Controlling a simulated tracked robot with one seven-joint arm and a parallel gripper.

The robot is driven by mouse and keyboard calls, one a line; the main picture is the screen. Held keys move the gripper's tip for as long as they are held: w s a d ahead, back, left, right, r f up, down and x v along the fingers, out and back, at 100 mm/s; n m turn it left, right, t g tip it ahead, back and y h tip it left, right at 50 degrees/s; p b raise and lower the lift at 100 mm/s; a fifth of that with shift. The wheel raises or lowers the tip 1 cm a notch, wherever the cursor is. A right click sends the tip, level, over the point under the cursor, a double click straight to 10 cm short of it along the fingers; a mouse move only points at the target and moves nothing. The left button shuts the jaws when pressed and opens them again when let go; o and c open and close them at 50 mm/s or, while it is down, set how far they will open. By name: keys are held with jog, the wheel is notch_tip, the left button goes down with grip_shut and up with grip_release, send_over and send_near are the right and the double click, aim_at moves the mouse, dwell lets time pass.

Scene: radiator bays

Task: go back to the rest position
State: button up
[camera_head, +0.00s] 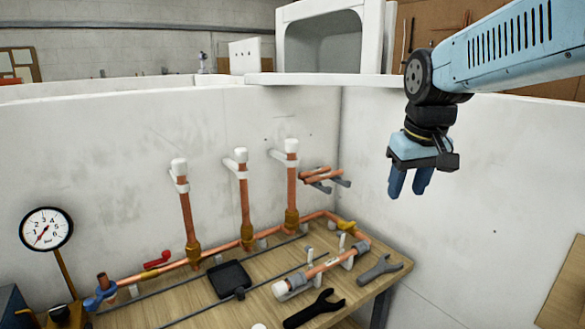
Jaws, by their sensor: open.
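My gripper (409,184) hangs at the upper right, at the end of my light blue arm, with its blue fingers pointing down. The two fingers are apart and nothing shows between them. In the picture it is above and to the right of the wooden bench (205,311), in front of the right white wall, and touches nothing that I can see.
Copper risers with white caps (186,210) stand along the back of the bench. A pressure gauge (46,229) is at left. A black tray (230,280), a black wrench (314,308) and a grey wrench (380,268) lie on the bench. White walls (450,220) enclose it.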

jog(key=s+d+f+m+t, duration=0.1)
jog(key=s+f+m+t, duration=0.1)
jog(key=s, duration=0.7)
jog(key=shift+s+d+f, duration=0.3)
jog(key=shift+s+f, duration=0.1)
jog(key=shift+f, duration=0.2)
